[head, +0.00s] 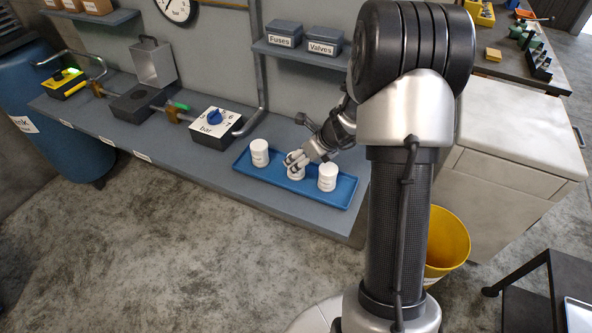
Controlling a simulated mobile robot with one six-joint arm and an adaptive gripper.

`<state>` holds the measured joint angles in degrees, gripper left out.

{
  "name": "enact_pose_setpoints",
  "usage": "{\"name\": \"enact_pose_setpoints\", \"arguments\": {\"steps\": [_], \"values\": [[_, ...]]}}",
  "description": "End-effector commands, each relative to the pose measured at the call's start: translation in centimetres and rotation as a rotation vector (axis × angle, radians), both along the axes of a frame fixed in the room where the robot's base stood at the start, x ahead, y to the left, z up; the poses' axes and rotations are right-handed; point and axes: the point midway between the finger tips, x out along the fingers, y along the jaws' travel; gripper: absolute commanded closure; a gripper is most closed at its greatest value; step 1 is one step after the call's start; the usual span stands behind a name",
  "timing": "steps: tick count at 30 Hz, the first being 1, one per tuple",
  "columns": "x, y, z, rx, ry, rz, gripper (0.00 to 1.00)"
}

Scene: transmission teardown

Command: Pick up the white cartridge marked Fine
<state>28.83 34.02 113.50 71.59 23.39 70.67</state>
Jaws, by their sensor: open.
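A blue tray (240,166) on the grey bench holds three white cartridges in a row: a left one (259,153), a middle one (296,174) and a right one (327,178). Their labels are too small to read, so I cannot tell which is marked Fine. My gripper (294,163) is open, with its fingers at the top of the middle cartridge. The fingers hide part of that cartridge, and I cannot tell whether they touch it. The left and right cartridges stand upright, apart from my gripper.
Left of the tray on the bench (190,147) stands a box with a blue knob (214,117) marked bar. Above is a shelf (300,54) with bins labelled Fuses (284,33) and Valves (325,40). A yellow bucket (447,240) stands on the floor beside a white cabinet (500,190).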

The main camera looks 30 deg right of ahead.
Motion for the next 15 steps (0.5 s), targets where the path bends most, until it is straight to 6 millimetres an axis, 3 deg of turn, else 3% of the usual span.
{"name": "enact_pose_setpoints", "arguments": {"steps": [8, 15], "values": [[0.9, 0.2, -1.5, 0.000, 0.000, 0.002, 0.30], [2.8, 0.6, -4.6, 0.000, 0.000, 0.004, 0.30]]}}
